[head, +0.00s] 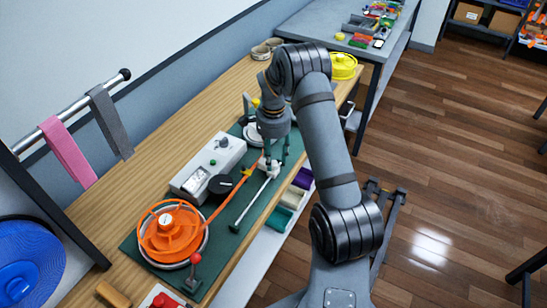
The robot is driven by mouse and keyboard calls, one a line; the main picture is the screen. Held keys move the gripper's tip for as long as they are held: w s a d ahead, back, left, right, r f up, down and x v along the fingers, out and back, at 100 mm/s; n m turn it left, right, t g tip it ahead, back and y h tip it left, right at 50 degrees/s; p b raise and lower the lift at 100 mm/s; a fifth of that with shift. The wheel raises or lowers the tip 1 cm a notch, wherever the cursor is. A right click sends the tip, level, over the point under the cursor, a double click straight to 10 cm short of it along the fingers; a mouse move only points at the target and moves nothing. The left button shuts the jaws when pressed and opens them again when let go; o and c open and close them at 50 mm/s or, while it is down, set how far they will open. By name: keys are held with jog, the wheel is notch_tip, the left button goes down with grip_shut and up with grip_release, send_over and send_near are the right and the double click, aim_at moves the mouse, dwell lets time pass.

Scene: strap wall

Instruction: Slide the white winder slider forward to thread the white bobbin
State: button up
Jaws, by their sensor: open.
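The white winder slider (264,166) is a small white block at the far end of a thin white rail on the green mat. An orange strap (232,192) runs from the large orange reel (172,233) up to the slider.
A white control box (212,163) and a black round part (220,184) stand left of the strap. A red-knobbed lever (194,262) stands near the reel. A yellow reel (343,65) sits farther back. Pink (67,150) and grey straps (109,122) hang on a bar at left.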

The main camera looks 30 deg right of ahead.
jog(key=shift+f, duration=0.8)
jog(key=c, duration=0.3)
jog(key=c, duration=0.8)
grip_shut()
